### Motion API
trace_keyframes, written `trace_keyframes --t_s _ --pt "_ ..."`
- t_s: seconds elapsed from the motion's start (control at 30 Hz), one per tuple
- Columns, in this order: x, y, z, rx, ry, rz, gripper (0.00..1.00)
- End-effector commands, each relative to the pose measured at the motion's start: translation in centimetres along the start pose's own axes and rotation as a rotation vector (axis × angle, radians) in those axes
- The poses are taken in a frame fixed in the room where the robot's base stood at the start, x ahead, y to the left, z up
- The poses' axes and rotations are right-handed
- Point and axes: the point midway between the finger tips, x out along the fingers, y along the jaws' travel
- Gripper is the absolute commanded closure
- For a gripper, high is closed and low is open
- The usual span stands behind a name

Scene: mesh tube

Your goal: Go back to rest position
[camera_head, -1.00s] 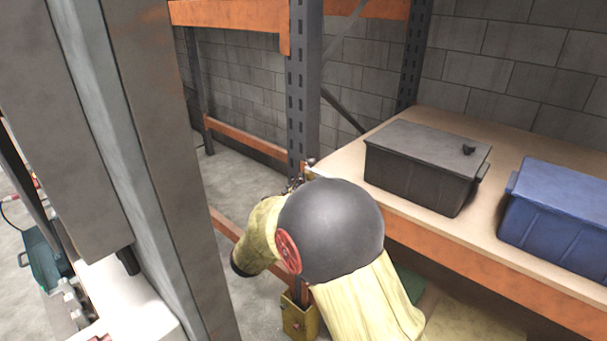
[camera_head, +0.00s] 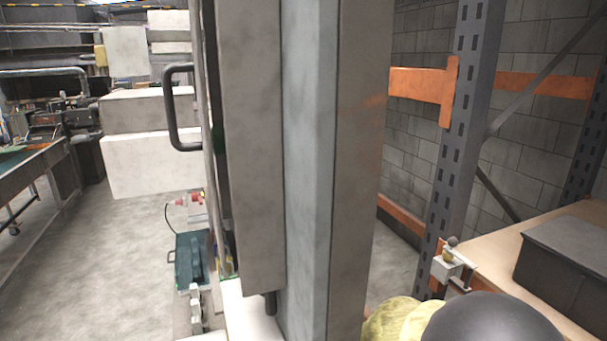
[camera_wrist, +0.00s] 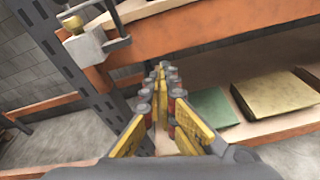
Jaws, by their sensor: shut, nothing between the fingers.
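My gripper (camera_wrist: 160,105) shows in the wrist view, with yellow fingers and red and grey rollers along them. It is shut with nothing between the fingers. It points toward the lower part of the shelving, in front of the orange beam (camera_wrist: 230,30). In the head view my arm shows only at the bottom right, and the gripper is out of that view.
A dark perforated upright (camera_head: 460,130) carries a metal bracket with a knob (camera_head: 450,262). A dark lidded bin (camera_head: 565,265) stands on the wooden shelf. A green flat thing (camera_wrist: 212,106) and a yellowish one (camera_wrist: 272,92) lie lower. Open floor (camera_head: 110,250) is at left.

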Motion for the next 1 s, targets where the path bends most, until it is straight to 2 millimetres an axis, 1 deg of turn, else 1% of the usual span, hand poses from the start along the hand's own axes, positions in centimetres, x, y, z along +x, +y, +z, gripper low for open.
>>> trace_keyframes --t_s 0.03,0.07,0.1,0.17,0.2,0.27,0.3,0.37,0.4,0.47,0.5,0.57,0.6,0.67,0.7,0.8,0.83,0.9,1.0 --pt "-0.4 -2.4 -0.1 0.075 0.058 -0.079 1.00" --pt "-0.7 -3.9 -0.4 0.124 0.094 -0.130 1.00" --pt "-1.3 -5.8 -0.7 0.191 0.140 -0.197 1.00" --pt "-2.4 -8.4 -1.1 0.298 0.208 -0.298 1.00" --pt "-3.4 -10.0 -1.3 0.373 0.253 -0.365 1.00" --pt "-5.1 -12.1 -1.7 0.492 0.319 -0.464 1.00" --pt "-6.4 -13.3 -1.9 0.574 0.363 -0.529 1.00" --pt "-8.5 -14.7 -2.2 0.701 0.429 -0.624 1.00" --pt "-10.0 -15.4 -2.3 0.787 0.474 -0.685 1.00" --pt "-12.4 -16.1 -2.3 0.921 0.544 -0.776 1.00" --pt "-14.0 -16.4 -2.1 1.013 0.592 -0.835 1.00" --pt "-16.5 -16.5 -1.7 1.149 0.666 -0.917 1.00" --pt "-17.9 -16.4 -1.3 1.235 0.715 -0.964 1.00" --pt "-20.0 -16.0 -0.4 1.352 0.788 -1.024 1.00" --pt "-21.2 -15.8 0.4 1.423 0.833 -1.056 1.00" --pt "-23.5 -15.5 2.6 1.561 0.933 -1.096 1.00" --pt "-23.9 -15.5 3.2 1.590 0.953 -1.098 1.00" --pt "-24.3 -15.6 4.7 1.646 0.989 -1.082 1.00" --pt "-24.3 -15.6 6.7 1.703 1.015 -1.038 1.00"
